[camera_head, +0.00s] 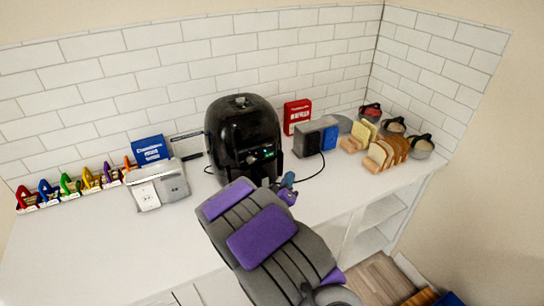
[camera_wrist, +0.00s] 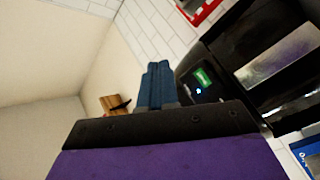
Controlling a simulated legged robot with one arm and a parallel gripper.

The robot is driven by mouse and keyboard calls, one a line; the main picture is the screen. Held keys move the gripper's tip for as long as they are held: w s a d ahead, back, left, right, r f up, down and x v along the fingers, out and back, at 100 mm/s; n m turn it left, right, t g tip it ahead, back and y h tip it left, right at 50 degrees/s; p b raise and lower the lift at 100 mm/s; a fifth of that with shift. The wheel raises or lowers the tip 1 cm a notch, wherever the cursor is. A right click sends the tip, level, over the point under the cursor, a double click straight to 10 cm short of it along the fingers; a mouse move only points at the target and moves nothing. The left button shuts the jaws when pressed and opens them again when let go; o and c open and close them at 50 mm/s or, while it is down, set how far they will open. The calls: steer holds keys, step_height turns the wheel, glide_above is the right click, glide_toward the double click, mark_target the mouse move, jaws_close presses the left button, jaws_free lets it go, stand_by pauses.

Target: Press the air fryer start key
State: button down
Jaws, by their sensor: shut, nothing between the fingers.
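The black air fryer (camera_head: 241,128) stands upright on the white counter against the tiled wall. Its small panel with a green display (camera_head: 265,153) faces forward on the right. In the wrist view the air fryer (camera_wrist: 215,62) fills the right side, turned on its side by the camera angle, with its green display (camera_wrist: 205,77) and a small lit blue-white spot (camera_wrist: 198,91) beside it. My gripper (camera_head: 288,182) is shut and empty, in front of the fryer's lower right. In the wrist view its blue fingers (camera_wrist: 157,84) lie left of the panel; contact cannot be told.
A grey and blue appliance (camera_head: 315,137) with a cable stands right of the fryer. Bread slices (camera_head: 388,152) in wooden holders and dark-lidded jars (camera_head: 422,146) are farther right. A silver device (camera_head: 158,186) and colored clips (camera_head: 75,186) are left. The front left counter is clear.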

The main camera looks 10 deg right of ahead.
steer(key=a, duration=0.1)
steer(key=p, duration=0.3)
glide_toward(275, 152)
steer(key=shift+d+x, duration=0.3)
steer(key=shift+x, duration=1.75)
steer(key=shift+s+d+f, duration=0.1)
steer(key=shift+s, duration=0.05)
steer(key=shift+d, duration=0.3)
steer(key=shift+a, duration=0.25)
steer(key=shift+d, duration=0.1)
steer(key=shift+w+a+p, duration=0.2)
steer(key=shift+w+p, duration=0.45)
steer(key=shift+p, duration=0.05)
steer(key=shift+s, duration=0.1)
stand_by(0.3)
steer(key=shift+s+d, duration=0.2)
steer(key=shift+s, duration=0.4)
